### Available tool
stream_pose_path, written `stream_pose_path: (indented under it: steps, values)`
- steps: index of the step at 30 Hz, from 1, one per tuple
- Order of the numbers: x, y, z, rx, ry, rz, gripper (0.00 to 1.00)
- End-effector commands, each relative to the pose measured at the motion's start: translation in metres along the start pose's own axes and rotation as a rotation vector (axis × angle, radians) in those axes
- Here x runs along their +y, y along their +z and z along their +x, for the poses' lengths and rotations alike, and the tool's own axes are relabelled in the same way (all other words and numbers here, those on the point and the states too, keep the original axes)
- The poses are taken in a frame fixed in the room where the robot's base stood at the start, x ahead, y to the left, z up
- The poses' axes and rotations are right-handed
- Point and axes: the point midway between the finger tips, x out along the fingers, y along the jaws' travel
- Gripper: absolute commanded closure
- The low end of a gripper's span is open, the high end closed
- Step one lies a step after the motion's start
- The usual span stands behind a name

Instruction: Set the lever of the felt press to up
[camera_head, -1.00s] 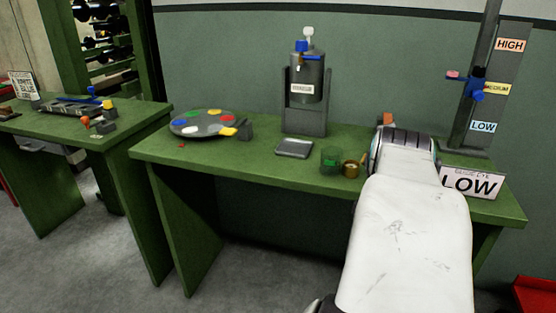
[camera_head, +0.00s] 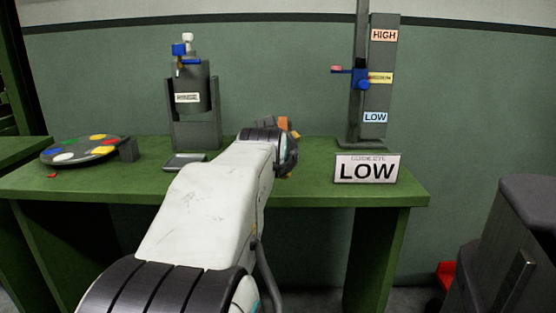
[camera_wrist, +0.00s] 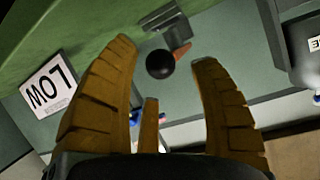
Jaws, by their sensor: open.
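In the wrist view a round black knob (camera_wrist: 160,64) shows beside an orange piece (camera_wrist: 182,50) and a grey bracket (camera_wrist: 165,17); it looks like a lever end. In the head view an orange part (camera_head: 284,124) and grey blocks (camera_head: 265,124) show just behind my arm's end, mostly hidden. No label names the felt press, and I cannot tell the lever's position. My gripper (camera_wrist: 163,50) is open, its brown fingers on either side of the knob in the picture. Nothing is seen held; contact cannot be told.
A LOW sign (camera_head: 366,169) stands on the green bench (camera_head: 320,188), right of my arm. Behind it is a post with HIGH, MEDIUM and LOW labels and a blue slider (camera_head: 362,77) near MEDIUM. A grey cylinder device (camera_head: 193,95) and a colour disc (camera_head: 82,150) stand left.

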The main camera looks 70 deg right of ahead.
Motion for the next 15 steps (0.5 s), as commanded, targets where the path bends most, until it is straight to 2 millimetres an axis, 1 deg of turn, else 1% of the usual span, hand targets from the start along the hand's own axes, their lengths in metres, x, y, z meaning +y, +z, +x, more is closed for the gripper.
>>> stream_pose_path:
  steps: [1, 6, 10, 15]
  values:
    - [0.0, 0.001, 0.007, -0.001, 0.0, 0.0, 0.44]
    - [0.0, 0.001, 0.024, -0.001, 0.0, 0.0, 0.44]
    - [0.0, 0.0, 0.03, 0.0, -0.001, 0.0, 0.44]
    - [0.0, 0.0, 0.034, 0.0, -0.001, -0.001, 0.44]
